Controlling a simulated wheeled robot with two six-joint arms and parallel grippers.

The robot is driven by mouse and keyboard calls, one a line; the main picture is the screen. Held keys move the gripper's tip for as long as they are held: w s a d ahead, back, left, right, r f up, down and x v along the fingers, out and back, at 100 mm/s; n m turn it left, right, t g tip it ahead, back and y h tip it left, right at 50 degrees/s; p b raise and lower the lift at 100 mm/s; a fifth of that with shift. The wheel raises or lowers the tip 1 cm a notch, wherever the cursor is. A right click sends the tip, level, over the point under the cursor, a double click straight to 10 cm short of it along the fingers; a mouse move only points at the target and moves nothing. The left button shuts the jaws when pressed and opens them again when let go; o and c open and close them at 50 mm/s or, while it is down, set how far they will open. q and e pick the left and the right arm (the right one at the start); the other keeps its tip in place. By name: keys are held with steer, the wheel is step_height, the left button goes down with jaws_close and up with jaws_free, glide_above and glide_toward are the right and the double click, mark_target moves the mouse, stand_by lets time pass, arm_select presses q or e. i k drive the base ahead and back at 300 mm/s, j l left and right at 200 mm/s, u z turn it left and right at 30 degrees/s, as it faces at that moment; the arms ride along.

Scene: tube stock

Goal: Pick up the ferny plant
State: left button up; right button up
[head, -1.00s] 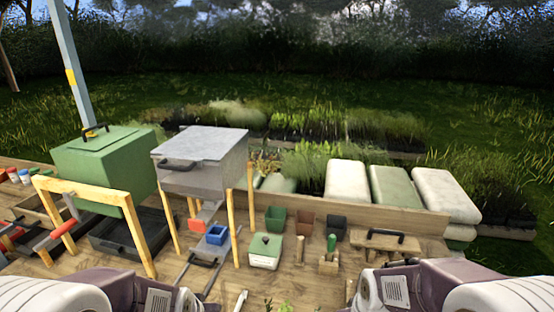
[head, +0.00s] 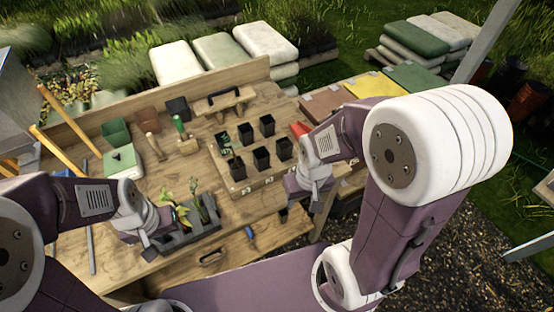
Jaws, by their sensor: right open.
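Several small green plants stand in a grey cell tray (head: 205,236) at the front of the wooden bench. One leafy seedling (head: 194,188) is at its back and a darker upright plant (head: 204,209) is at its right; I cannot tell which is the ferny one. My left gripper (head: 150,246) is low beside the tray's left end, and its jaws are too unclear to tell open from shut. My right gripper (head: 297,207) is open, above the bench's front right, right of the tray and apart from the plants.
A wooden rack (head: 262,178) holds several black pots, some with small seedlings. A blue-handled tool (head: 250,235) lies right of the tray. Soil bags (head: 216,50) stand beyond the back board.

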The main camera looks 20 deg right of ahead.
mark_target(237, 165)
steer(key=z, duration=0.1)
steer(key=i+l, duration=0.1)
steer(key=l, duration=0.35)
steer(key=i+l, duration=0.1)
steer(key=l, duration=0.35)
steer(key=i+l, duration=0.1)
steer(key=l, duration=0.35)
